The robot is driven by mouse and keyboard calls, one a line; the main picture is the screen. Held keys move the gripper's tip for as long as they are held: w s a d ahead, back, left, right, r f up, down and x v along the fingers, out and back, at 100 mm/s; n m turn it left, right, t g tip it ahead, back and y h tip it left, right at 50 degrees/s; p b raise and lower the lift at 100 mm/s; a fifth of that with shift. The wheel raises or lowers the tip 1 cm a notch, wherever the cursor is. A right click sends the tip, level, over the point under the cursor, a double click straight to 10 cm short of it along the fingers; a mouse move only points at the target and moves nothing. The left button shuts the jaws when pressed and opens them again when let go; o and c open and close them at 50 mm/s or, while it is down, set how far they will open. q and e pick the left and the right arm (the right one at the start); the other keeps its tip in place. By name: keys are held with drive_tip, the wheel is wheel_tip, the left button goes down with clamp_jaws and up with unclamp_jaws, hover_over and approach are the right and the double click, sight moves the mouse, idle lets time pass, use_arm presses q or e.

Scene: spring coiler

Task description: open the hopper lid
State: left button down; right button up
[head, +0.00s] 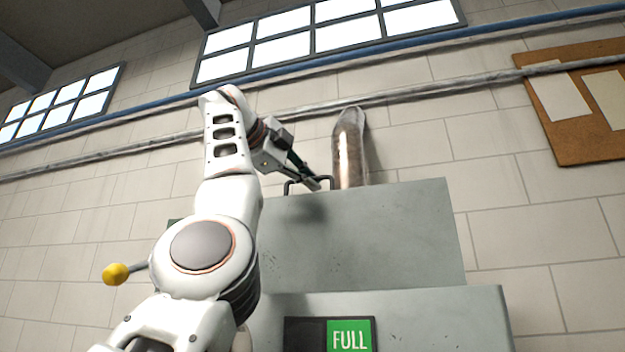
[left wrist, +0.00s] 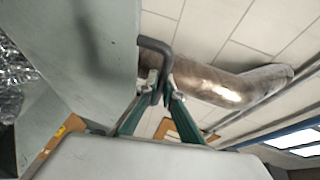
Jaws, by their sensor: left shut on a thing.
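The grey machine housing (head: 370,245) stands in front of me, with a dark bar handle (head: 292,186) at its top edge. The handle (left wrist: 155,44) also shows in the left wrist view, beside a flat grey panel (left wrist: 85,60). My left gripper (head: 314,184) reaches over the top from the left. In the left wrist view its green fingers (left wrist: 160,92) are shut on the handle. Which panel is the lid, and how far it is raised, I cannot tell. My right gripper is not in view.
A metal duct (head: 350,150) rises behind the housing. A lever with a yellow knob (head: 116,274) sticks out at the left. A green FULL sign (head: 349,337) is on the lower front. Shiny metal pieces (left wrist: 12,85) lie at the left wrist view's left edge.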

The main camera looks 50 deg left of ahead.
use_arm(q)
drive_tip(key=shift+r, duration=0.1)
drive_tip(key=c, duration=2.2)
unclamp_jaws()
drive_tip(key=shift+s, duration=0.1)
drive_tip(key=shift+o, duration=0.2)
